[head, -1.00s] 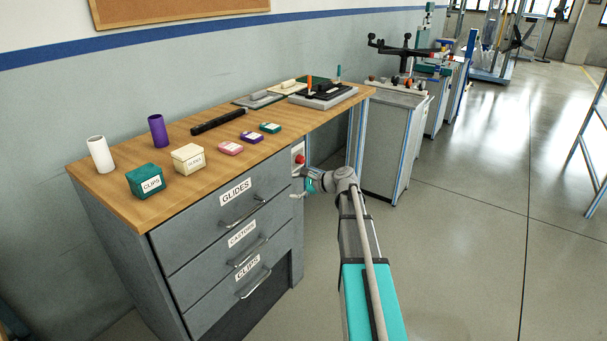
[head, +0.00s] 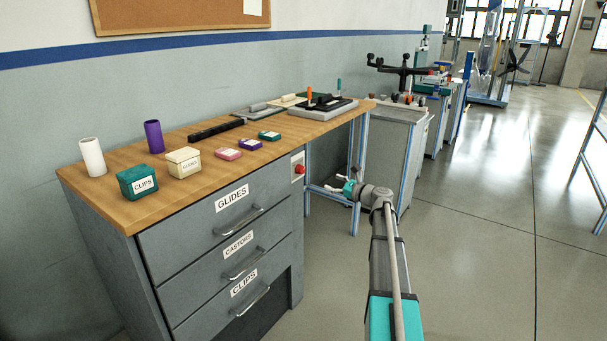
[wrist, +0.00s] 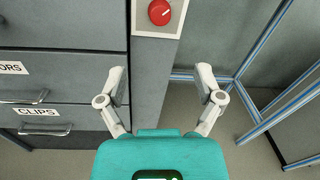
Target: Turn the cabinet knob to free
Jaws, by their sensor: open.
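The red cabinet knob (head: 299,169) sits on a pale plate (head: 297,157) on the narrow side panel of the grey cabinet, right of the drawers. In the wrist view the knob (wrist: 159,12) is at the top middle, with a thin pale mark across its face. My gripper (head: 344,184) is to the right of and a little below the knob in the head view, apart from it. In the wrist view my gripper (wrist: 162,75) is open and empty, its two fingers wide apart below the knob.
The wooden cabinet top (head: 215,165) carries boxes, cylinders and a black bar. Drawers with handles (head: 238,223) are left of the knob. A blue-edged table frame (head: 330,193) stands behind my gripper. Open floor (head: 470,240) lies to the right.

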